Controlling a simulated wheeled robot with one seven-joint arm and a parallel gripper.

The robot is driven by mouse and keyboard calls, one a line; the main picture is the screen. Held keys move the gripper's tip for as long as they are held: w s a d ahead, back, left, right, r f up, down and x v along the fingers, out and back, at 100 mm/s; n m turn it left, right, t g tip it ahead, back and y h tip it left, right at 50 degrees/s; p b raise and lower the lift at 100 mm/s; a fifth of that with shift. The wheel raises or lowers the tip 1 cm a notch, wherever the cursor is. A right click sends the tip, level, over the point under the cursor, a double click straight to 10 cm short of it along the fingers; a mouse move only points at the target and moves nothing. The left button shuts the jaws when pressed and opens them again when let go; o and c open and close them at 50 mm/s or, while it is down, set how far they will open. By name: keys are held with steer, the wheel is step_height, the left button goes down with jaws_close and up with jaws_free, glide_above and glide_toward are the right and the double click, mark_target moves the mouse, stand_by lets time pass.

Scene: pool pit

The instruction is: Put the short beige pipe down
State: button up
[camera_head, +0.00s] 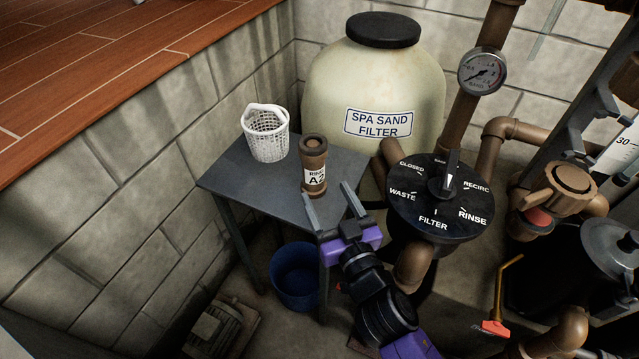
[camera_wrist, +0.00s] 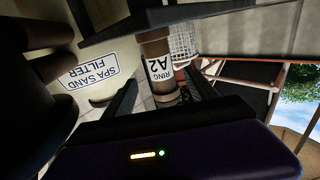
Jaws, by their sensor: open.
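The short pipe (camera_head: 313,153) looks brownish-tan, with a white label reading "RING A2". It stands upright on the grey table (camera_head: 248,193), near its front right part. In the wrist view, which is upside down, the pipe (camera_wrist: 158,48) shows between and beyond my two fingers. My gripper (camera_head: 328,204) is open, with its fingers apart on the near side of the pipe. Nothing is held between them. I cannot tell whether a finger touches the pipe.
A white basket (camera_head: 266,140) stands on the table behind and left of the pipe. A black valve dial (camera_head: 440,205) is close on the right, with the sand filter tank (camera_head: 330,85) behind. A blue bucket (camera_head: 293,277) is below the table. The table's left part is clear.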

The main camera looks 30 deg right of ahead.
steer(key=shift+s+a+b, duration=0.15)
steer(key=shift+s, duration=0.8)
steer(key=shift+s+a+b, duration=0.15)
steer(key=shift+s, duration=0.8)
steer(key=s+a+f+n+g+y, duration=0.1)
steer(key=s, duration=1)
steer(key=s+a+f+g+y, duration=0.1)
steer(key=s+a+f, duration=0.1)
steer(key=s, duration=0.8)
steer(key=shift+s+n+y, duration=0.4)
steer(key=shift+o, duration=0.4)
steer(key=s+r+g, duration=0.1)
steer(key=s+r, duration=0.2)
steer(key=s, duration=0.4)
steer(key=shift+d, duration=0.4)
